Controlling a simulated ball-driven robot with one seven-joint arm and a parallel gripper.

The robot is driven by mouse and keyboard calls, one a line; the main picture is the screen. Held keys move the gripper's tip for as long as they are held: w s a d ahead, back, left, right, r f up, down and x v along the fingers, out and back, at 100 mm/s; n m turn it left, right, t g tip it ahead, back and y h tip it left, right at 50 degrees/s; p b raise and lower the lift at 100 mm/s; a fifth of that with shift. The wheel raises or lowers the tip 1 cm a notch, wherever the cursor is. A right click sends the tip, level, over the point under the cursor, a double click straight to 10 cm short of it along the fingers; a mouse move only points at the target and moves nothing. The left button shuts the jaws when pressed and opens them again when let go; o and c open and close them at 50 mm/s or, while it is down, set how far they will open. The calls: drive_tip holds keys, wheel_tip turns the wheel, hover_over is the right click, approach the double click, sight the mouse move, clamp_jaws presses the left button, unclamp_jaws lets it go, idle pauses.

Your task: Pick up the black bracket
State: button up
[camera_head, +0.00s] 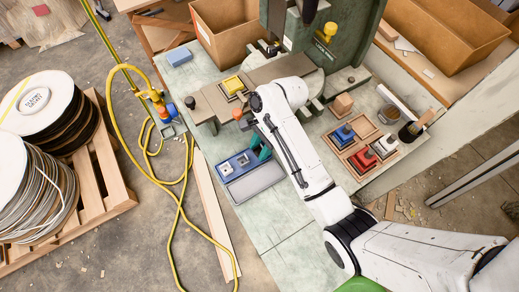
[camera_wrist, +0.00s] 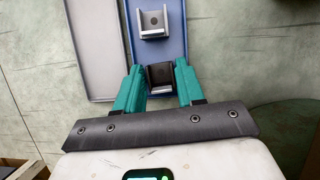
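The black bracket (camera_wrist: 160,75) is in the wrist view, in the near end of a blue tray (camera_wrist: 182,38). My gripper (camera_wrist: 160,78) has its two teal fingers apart, one on each side of the bracket, pointing down at it. I cannot tell whether the fingers touch it. In the head view my gripper (camera_head: 262,151) is at the right end of the blue tray (camera_head: 231,174), and the black bracket is hidden there. A grey bracket (camera_wrist: 152,23) lies farther along the same tray.
A grey tray (camera_head: 257,183) lies right beside the blue one. A wooden tray (camera_head: 364,160) with blue, red and white pieces is to the right. The green press (camera_head: 325,32) stands behind. The bench surface in front of the trays is clear.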

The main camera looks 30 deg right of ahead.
sight(260, 149)
drive_tip(key=shift+c, duration=0.4)
drive_tip(key=c, duration=0.6)
drive_tip(key=shift+r, duration=0.15)
drive_tip(key=shift+r+p, duration=2.05)
drive_tip(key=shift+r, duration=2.85)
